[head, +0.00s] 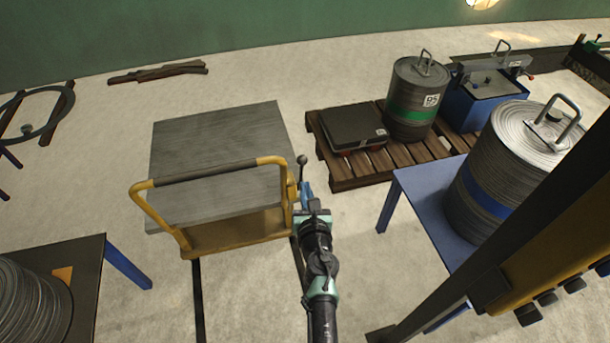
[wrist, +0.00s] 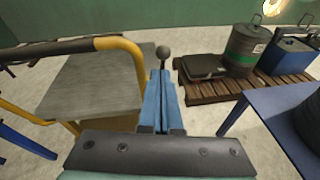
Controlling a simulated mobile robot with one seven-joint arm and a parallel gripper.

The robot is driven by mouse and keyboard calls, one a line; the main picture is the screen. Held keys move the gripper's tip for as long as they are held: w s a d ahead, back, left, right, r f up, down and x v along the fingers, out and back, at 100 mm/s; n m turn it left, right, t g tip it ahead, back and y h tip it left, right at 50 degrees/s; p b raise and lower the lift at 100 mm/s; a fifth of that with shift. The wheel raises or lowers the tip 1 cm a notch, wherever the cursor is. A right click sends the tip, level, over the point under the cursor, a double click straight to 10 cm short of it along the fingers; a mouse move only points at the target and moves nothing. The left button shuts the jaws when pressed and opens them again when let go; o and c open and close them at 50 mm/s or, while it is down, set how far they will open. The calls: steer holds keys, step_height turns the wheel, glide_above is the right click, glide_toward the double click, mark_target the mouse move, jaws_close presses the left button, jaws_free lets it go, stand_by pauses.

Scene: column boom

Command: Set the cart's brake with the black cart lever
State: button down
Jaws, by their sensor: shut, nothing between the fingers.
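The cart (head: 215,135) has a grey deck and a yellow push handle with a dark grip. It fills the middle left of the head view and the left of the wrist view (wrist: 90,90). The black cart lever (head: 301,161), topped by a round knob, stands upright at the right end of the handle frame. Its knob also shows in the wrist view (wrist: 162,52), just past my fingertips. My gripper (head: 306,187) has blue fingers, shut and empty, pointing at the lever. In the wrist view the fingers (wrist: 160,75) hide the lever's lower part; I cannot tell whether they touch it.
A wooden pallet (head: 350,175) bears a black case, a canister and a blue box. A dark table (head: 90,250) is at lower left. Open floor lies between.

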steer(key=shift+s+d+r+p, duration=0.15)
steer(key=shift+s+r+p, duration=0.5)
steer(key=shift+s, duration=0.25)
steer(key=shift+s+d+r+p, duration=0.15)
steer(key=shift+s+r+p, duration=0.4)
steer(key=shift+s, duration=0.35)
steer(key=w+d+r+m+t+h+p, duration=0.15)
steer(key=r+m, duration=0.25)
steer(key=r, duration=0.6)
steer(key=w+d+r+m+t+h, duration=0.1)
steer(key=w+r+m+t, duration=0.25)
steer(key=r, duration=0.65)
steer(key=s+d+r+m+t+h+p, duration=0.1)
steer(key=s+r+m+h, duration=0.1)
steer(key=r+m, duration=0.8)
steer(key=s+d+r+m+t+h+p, duration=0.15)
steer(key=r+m, duration=0.25)
steer(key=r, duration=1.2)
steer(key=s+a+r+m+t+y+p, duration=0.1)
steer(key=s+r+m+t, duration=0.1)
steer(key=s+r+m, duration=0.5)
steer(key=s+a+r+m+t+y+p, duration=0.1)
steer(key=s+a+r+m+t+y, duration=0.1)
steer(key=s+r+m, duration=0.6)
steer(key=s+r, duration=0.5)
steer(key=r, duration=0.6)
steer(key=shift+s+a+r+t, duration=0.15)
steer(key=shift+s+t, duration=0.15)
steer(key=shift+t, duration=0.05)
